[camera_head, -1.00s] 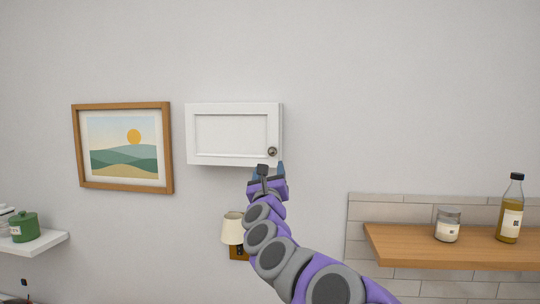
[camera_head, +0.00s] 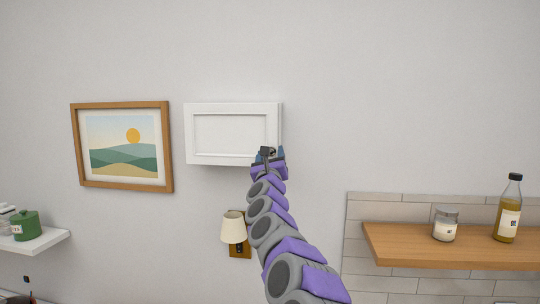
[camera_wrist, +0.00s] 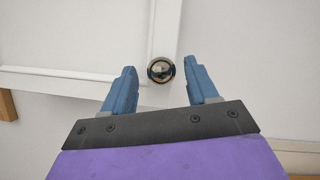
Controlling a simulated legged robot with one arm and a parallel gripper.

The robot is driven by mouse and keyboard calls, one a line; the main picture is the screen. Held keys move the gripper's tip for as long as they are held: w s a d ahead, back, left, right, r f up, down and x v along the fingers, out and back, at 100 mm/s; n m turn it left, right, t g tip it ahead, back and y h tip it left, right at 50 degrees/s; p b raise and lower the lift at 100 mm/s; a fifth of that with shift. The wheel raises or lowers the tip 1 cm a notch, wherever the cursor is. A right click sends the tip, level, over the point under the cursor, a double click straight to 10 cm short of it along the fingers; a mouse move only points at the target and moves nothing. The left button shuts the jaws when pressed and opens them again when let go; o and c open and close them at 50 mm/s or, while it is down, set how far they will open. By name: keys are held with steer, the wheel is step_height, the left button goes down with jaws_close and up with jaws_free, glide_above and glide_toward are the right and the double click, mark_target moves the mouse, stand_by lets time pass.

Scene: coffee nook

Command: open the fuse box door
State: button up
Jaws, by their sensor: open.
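The fuse box (camera_head: 232,133) is a white wall box with a framed door panel. Its door is shut. In the head view my gripper (camera_head: 267,152) is in front of the door's lower right corner and hides the knob. The wrist view shows the round metal knob (camera_wrist: 161,69) on the right side of the door frame (camera_wrist: 166,35). There my gripper (camera_wrist: 160,84) is open, with one blue finger on each side of the knob. The knob appears just beyond the fingertips, and I see no contact.
A framed landscape picture (camera_head: 122,147) hangs left of the box. A wall lamp (camera_head: 234,228) is below it, close to my arm. A wooden shelf (camera_head: 455,251) with a jar (camera_head: 446,225) and a bottle (camera_head: 508,210) is at lower right. The wall above is clear.

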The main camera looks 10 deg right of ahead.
steer(key=shift+w, duration=0.1)
steer(key=shift+c, duration=0.4)
jaws_close()
stand_by(0.3)
